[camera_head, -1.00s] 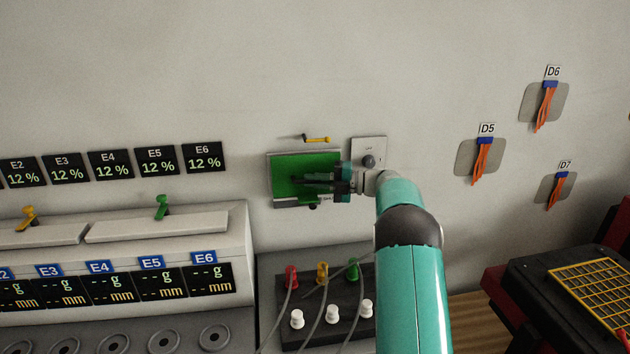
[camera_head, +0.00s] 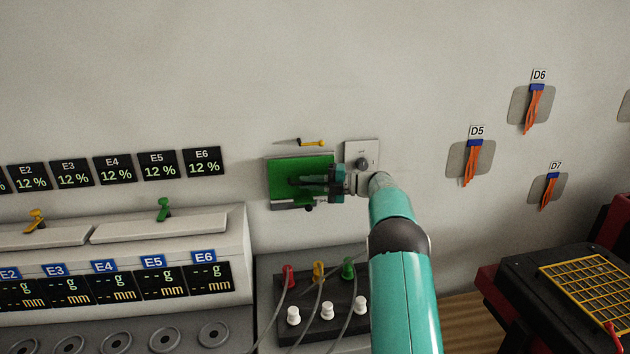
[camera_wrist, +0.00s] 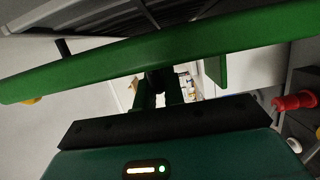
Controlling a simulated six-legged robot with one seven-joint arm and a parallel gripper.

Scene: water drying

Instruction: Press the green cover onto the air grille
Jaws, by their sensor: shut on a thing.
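The green cover (camera_head: 292,169) is a flat rectangular panel near the wall, in the middle of the head view. My gripper (camera_head: 308,180) is shut on it, its fingers reaching across the panel's face from the right. In the wrist view the green cover (camera_wrist: 190,42) shows edge-on as a long green bar across the picture, just beyond my gripper (camera_wrist: 160,88). The air grille (camera_wrist: 105,15) shows as grey slats behind the cover's edge, apart from it in part of the wrist view. In the head view the cover hides most of the grille. Full contact between them cannot be told.
A wall plate with a round knob (camera_head: 362,163) is just right of the cover. A yellow-handled tool (camera_head: 312,143) is on the wall above it. A dark box with coloured plugs (camera_head: 320,305) stands below. A bench with displays (camera_head: 120,275) fills the left.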

